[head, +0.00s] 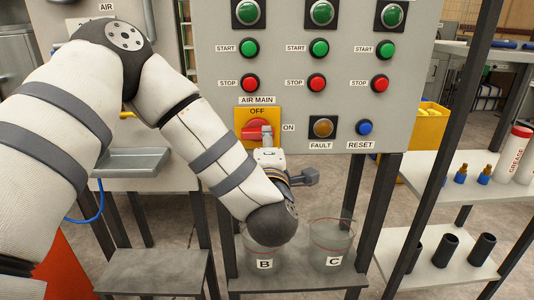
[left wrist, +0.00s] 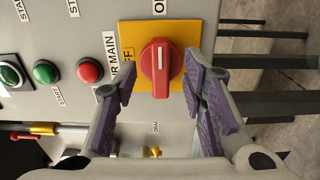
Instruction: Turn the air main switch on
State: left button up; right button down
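The air main switch (head: 256,129) is a red rotary knob on a yellow plate, under the AIR MAIN label on the grey panel. OFF is printed above it and ON is to its right. In the left wrist view the knob (left wrist: 161,69) appears turned on its side, its long grip running up and down the picture. My left gripper (head: 267,142) is in front of the switch. In the left wrist view its two purple-padded fingers (left wrist: 160,78) are apart, one on each side of the knob, with visible gaps. Contact is not visible. My right gripper is not in view.
Green START buttons (head: 319,48) and red STOP buttons (head: 317,83) sit above the switch. An amber FAULT lamp (head: 323,127) and blue RESET button (head: 364,127) are to its right. Clear containers (head: 331,246) marked B and C stand below. A shelf (head: 440,178) is at right.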

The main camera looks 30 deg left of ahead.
pick_arm(q)
jog(key=v, duration=0.7)
jog(key=shift+s, duration=0.15)
